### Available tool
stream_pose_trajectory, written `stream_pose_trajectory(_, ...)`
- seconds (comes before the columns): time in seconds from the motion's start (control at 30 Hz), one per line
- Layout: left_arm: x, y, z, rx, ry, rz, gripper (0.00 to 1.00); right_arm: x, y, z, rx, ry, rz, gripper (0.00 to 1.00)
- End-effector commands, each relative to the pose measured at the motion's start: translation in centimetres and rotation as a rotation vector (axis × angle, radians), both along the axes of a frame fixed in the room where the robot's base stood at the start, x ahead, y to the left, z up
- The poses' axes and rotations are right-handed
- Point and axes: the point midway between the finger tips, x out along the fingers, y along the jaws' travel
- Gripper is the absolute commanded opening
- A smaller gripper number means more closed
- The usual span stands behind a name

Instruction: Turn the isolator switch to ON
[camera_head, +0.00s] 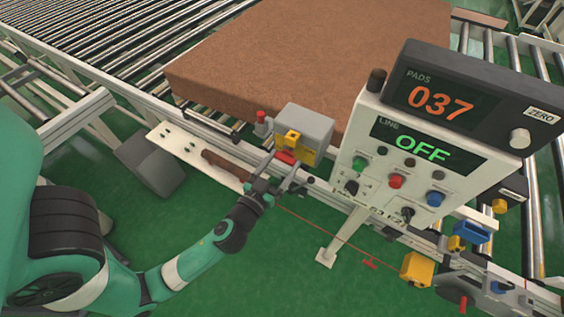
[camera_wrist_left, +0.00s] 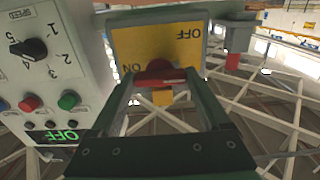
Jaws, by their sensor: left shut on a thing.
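The isolator switch is a grey box (camera_head: 306,124) with a yellow face plate on the near side of the conveyor. In the left wrist view its yellow plate (camera_wrist_left: 150,42) appears upside down, with OFF at the upper right and ON at the lower left. Its red handle (camera_wrist_left: 160,74) lies roughly level across that picture, beside the ON mark; its exact pointing is hard to tell. My left gripper (camera_head: 283,167) is at the plate, shut on the red handle, with one finger on each side. My right gripper is not in view.
A control panel (camera_head: 352,152) stands right of the switch, close to my left gripper; its line display (camera_head: 425,148) reads OFF and its pads display reads 037. A brown mattress pad (camera_head: 270,55) lies behind on the rollers. A yellow piece (camera_wrist_left: 162,97) hangs by the handle.

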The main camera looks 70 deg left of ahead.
Motion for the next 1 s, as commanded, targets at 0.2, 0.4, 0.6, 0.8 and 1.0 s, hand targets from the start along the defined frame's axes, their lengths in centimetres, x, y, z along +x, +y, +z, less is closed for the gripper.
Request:
stream_pose_trajectory(0.2,0.0,-0.01,0.02,0.005,0.004,0.0,0.24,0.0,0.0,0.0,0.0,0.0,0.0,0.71)
stream_pose_trajectory(0.4,0.0,-0.01,0.01,0.046,0.038,0.0,0.24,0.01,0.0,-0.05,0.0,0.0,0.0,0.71)
stream_pose_trajectory(0.6,0.01,-0.02,0.0,0.137,0.114,-0.001,0.24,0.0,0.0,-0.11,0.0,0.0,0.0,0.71)
stream_pose_trajectory(0.8,0.01,-0.02,0.02,0.271,0.226,-0.001,0.24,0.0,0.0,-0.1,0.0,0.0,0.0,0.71)
stream_pose_trajectory(1.0,0.01,-0.02,0.07,0.418,0.349,-0.001,0.24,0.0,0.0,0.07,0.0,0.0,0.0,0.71)
